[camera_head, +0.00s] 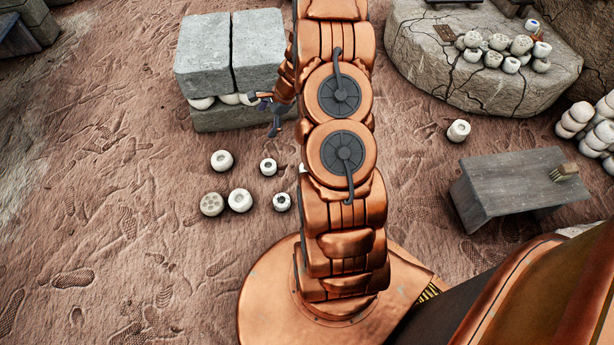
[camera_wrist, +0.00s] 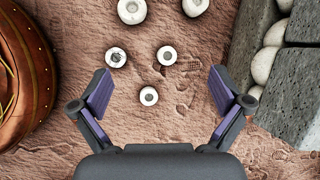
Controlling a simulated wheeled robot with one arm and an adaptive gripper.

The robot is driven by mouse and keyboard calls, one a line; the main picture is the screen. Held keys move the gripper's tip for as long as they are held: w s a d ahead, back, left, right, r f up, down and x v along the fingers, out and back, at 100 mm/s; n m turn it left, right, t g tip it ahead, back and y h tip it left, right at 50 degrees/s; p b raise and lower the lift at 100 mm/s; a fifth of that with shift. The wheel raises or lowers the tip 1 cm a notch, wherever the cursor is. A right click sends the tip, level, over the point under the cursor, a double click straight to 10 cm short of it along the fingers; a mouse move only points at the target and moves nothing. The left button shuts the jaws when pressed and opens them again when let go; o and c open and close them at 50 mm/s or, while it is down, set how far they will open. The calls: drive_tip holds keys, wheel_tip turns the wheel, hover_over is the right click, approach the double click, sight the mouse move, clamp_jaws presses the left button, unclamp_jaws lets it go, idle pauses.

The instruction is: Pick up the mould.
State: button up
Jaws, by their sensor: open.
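I cannot tell for sure which thing is the mould. Small white round pieces with holes lie on the ground below my open, empty gripper (camera_wrist: 158,74). In the wrist view one (camera_wrist: 149,96) is low between the fingers, one (camera_wrist: 167,55) is farther up, and one with a dark, rough centre (camera_wrist: 116,57) is up left. The latter two show in the head view as a piece left of my arm (camera_head: 268,166) and one below it (camera_head: 281,202); the third is mostly hidden by my arm. My gripper (camera_head: 263,112) is beside the stone blocks, touching none of the pieces.
Grey stone blocks (camera_head: 232,55) stand close to my gripper, with white lumps between layers. Larger white pots (camera_head: 222,160) lie farther left. A grey bench (camera_head: 510,185) with a small wooden item (camera_head: 563,172) stands right. A cracked stone slab (camera_head: 440,75) holds several pots. Left ground is clear.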

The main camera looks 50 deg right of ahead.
drive_tip(key=s+d+f+m+b, duration=0.3)
drive_tip(key=d+f, duration=0.2)
drive_tip(key=f, duration=0.5)
drive_tip(key=s+d+f+m+h+b, duration=0.1)
drive_tip(key=s+d+f+m+b, duration=0.2)
drive_tip(key=f, duration=0.8)
drive_tip(key=s+d+f+m+h+b, duration=0.1)
drive_tip(key=s+d+f+m+b, duration=0.2)
drive_tip(key=d+f, duration=0.4)
wheel_tip(320, 180, down, 3)
drive_tip(key=shift+d+f, duration=0.1)
drive_tip(key=shift+f, duration=0.05)
drive_tip(key=shift+b+x, duration=0.55)
drive_tip(key=shift+x, duration=0.55)
drive_tip(key=shift+w+a+f+b, duration=0.2)
drive_tip(key=shift+w+f+b, duration=0.3)
drive_tip(key=shift+f, duration=0.25)
drive_tip(key=shift+w+a+f+b, duration=0.2)
drive_tip(key=shift+w+f+b, duration=0.3)
drive_tip(key=shift+f, duration=0.2)
drive_tip(key=shift+w+a+f+b, duration=0.2)
drive_tip(key=shift+w+f+b, duration=0.2)
drive_tip(key=shift+w+f, duration=0.25)
drive_tip(key=shift+s, duration=0.1)
drive_tip(key=shift+c, duration=0.4)
drive_tip(key=c, duration=1.3)
